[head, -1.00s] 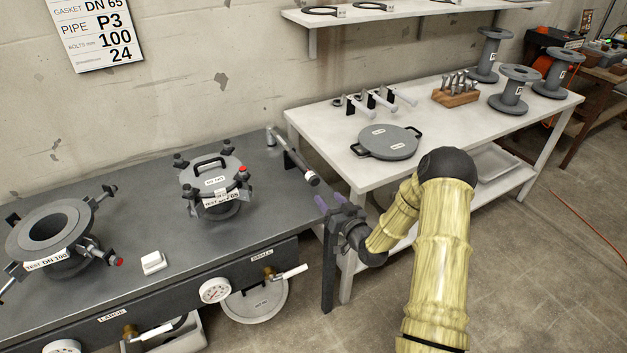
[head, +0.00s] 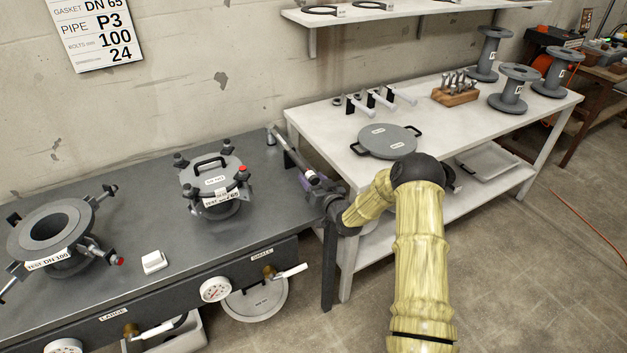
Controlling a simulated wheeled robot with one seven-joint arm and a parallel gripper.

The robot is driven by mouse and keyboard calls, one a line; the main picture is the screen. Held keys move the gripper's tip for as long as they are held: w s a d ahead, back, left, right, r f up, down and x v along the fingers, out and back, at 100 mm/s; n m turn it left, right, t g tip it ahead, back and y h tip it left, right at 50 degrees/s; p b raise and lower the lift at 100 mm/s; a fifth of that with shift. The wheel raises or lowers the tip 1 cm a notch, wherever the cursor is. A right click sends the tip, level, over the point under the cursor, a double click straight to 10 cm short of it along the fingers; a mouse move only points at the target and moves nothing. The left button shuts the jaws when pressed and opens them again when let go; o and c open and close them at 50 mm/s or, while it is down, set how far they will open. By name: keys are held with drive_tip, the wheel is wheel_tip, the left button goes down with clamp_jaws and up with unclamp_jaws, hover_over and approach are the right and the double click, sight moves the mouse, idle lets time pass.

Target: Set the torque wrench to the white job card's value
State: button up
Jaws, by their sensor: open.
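The torque wrench (head: 291,157) lies at the right end of the dark bench, a dark bar with a pale band near its handle end. My gripper (head: 307,182) is open, with its purple fingertips right at that handle end. The gripper partly hides the handle end, and I cannot tell whether the fingers touch it. The wrench's scale is too small to read. The white job card (head: 97,35) hangs on the wall at the upper left. It reads gasket DN 65, pipe P3, then a bolts line with 100, and 24 below; its top is cut off.
The dark bench (head: 125,215) carries the DN 65 test flange (head: 214,180), the DN 100 test flange (head: 50,232) and a small white block (head: 153,262). Gauges and valves line its front. The white table (head: 310,120) on the right holds a grey lidded plate (head: 386,141) and several tools.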

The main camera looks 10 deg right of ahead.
drive_tip(key=c, duration=1)
